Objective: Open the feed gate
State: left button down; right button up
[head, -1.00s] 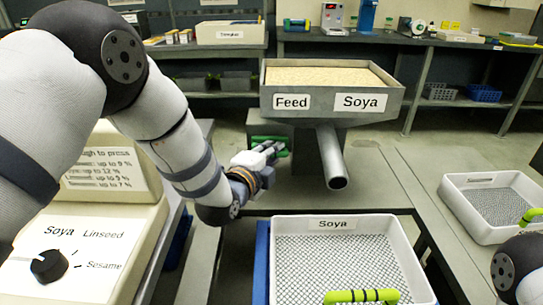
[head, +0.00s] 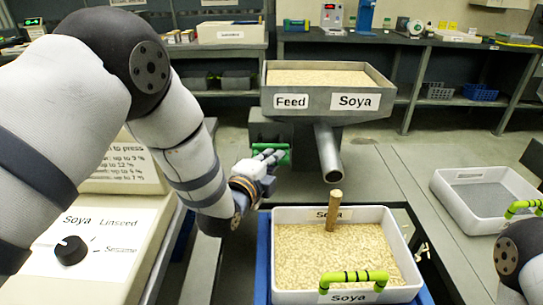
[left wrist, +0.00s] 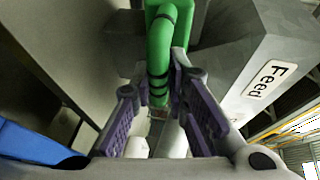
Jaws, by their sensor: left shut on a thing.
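The feed hopper (head: 380,118), with labels "Feed" and "Soya", is full of pale grain. My left gripper (head: 268,160) is at the hopper's lower left, shut on the green gate handle (head: 284,156). In the left wrist view, the green handle (left wrist: 160,50) with dark bands lies between the purple-padded fingers of the left gripper (left wrist: 165,112). A tan column of soya (head: 334,211) stands below the grey spout (head: 329,152), over the white Soya tray (head: 398,232), whose bottom is covered in grain. The right gripper is out of frame.
A press cabinet with a Soya/Linseed/Sesame knob (head: 71,250) is at left. A second white tray (head: 446,198) with a green handle stands at right. My right arm fills the lower right corner. Shelves line the back.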

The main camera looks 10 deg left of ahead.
pick_arm(q)
jog(key=shift+w+f, duration=0.1)
jog(key=shift+f, duration=0.1)
jog(key=c, duration=1.9)
grip_release()
jog(key=v, duration=1.2)
jog(key=shift+r, duration=0.15)
jog(key=shift+a, duration=0.1)
